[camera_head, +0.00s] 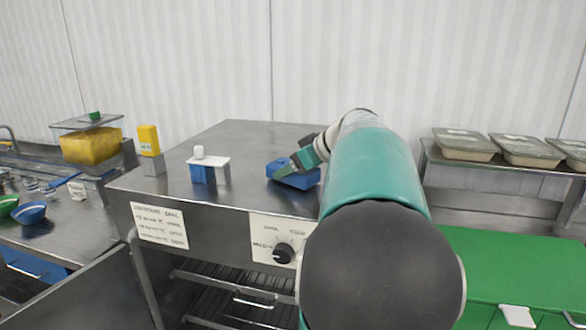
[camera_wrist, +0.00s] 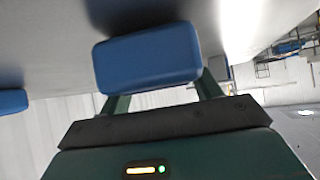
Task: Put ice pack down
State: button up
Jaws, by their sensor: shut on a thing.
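A blue ice pack (camera_head: 296,178) is at the right part of the steel cabinet's top in the head view. My gripper (camera_head: 306,160) is shut on it. In the wrist view the ice pack (camera_wrist: 147,57) sits between the two fingers of my gripper (camera_wrist: 160,98), close to a grey metal surface. I cannot tell whether it touches the cabinet top (camera_head: 238,150). Another blue block (camera_head: 202,174) stands under a small white plate to its left; a blue block also shows at the left edge of the wrist view (camera_wrist: 12,102).
A white plate (camera_head: 209,161) with a small white item stands left of the ice pack. A yellow box (camera_head: 148,140) is at the cabinet's left edge. Lidded trays (camera_head: 465,145) stand on a shelf at right. A green surface (camera_head: 510,265) lies below. The cabinet's back middle is clear.

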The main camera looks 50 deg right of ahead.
jog(key=shift+f, duration=0.15)
jog(key=o, duration=1.2)
jog(key=shift+f, duration=0.1)
jog(key=shift+s+d+r, duration=0.1)
jog(key=shift+s+r, duration=0.2)
jog(key=shift+r, duration=0.1)
jog(key=v, duration=1.1)
jog(key=shift+s+r, duration=0.1)
